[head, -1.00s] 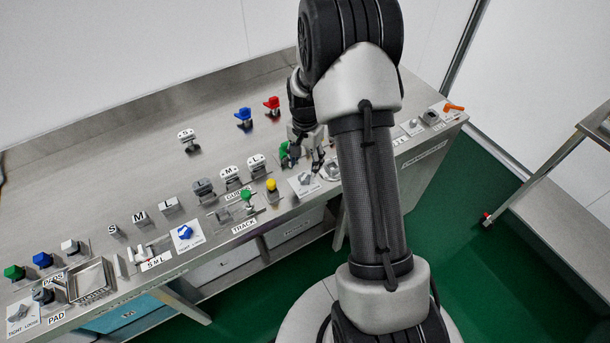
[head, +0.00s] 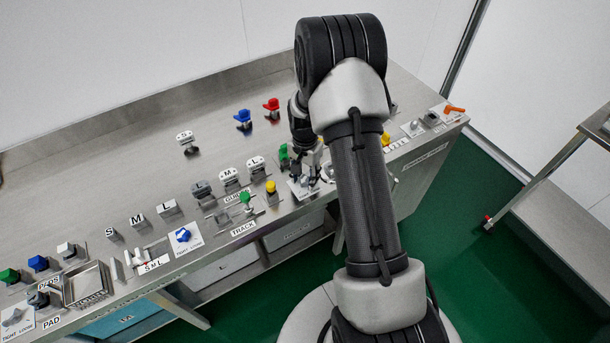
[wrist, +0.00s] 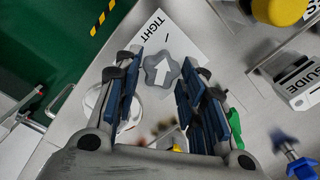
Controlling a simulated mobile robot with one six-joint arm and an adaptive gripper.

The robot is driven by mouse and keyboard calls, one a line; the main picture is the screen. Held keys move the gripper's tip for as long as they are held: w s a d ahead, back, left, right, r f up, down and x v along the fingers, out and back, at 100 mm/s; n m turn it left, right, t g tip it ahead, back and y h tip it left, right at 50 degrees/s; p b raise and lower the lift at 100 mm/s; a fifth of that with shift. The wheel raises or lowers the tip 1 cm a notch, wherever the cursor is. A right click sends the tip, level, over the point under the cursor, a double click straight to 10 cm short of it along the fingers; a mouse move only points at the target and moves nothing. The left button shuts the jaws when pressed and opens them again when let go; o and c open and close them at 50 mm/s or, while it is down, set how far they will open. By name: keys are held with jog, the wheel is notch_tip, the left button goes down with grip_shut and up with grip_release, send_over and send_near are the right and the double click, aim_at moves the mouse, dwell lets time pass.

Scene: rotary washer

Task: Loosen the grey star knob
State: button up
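The grey star knob (wrist: 160,71) with a white arrow sits on a white plate (wrist: 180,35) marked TIGHT in the wrist view. My gripper (wrist: 162,64) is open, with one blue-padded finger on either side of the knob; I cannot tell whether they touch it. In the head view my gripper (head: 306,173) is low over the plate at the bench's front edge and mostly hides the knob. Another grey knob (head: 15,317) stands on a TIGHT/LOOSE plate at the far left.
A yellow knob (head: 271,187) and green knob (head: 245,198) stand left of my gripper. A green-topped part (head: 284,152) stands close behind it. A blue knob (head: 183,235) is farther left on the bench (head: 110,185). The back of the bench is mostly clear.

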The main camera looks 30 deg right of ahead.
jog(key=c, duration=0.6)
jog(key=shift+c, duration=0.2)
jog(key=shift+n, duration=0.3)
jog(key=n, duration=0.4)
jog(key=shift+w+n, duration=0.1)
jog(key=shift+n, duration=0.2)
jog(key=n, duration=0.5)
jog(key=shift+a, duration=0.15)
jog(key=n, duration=0.6)
jog(key=shift+a+n, duration=0.1)
jog(key=shift+n, duration=0.3)
jog(key=n, duration=0.5)
jog(key=shift+a, duration=0.1)
jog(key=shift+n, duration=0.4)
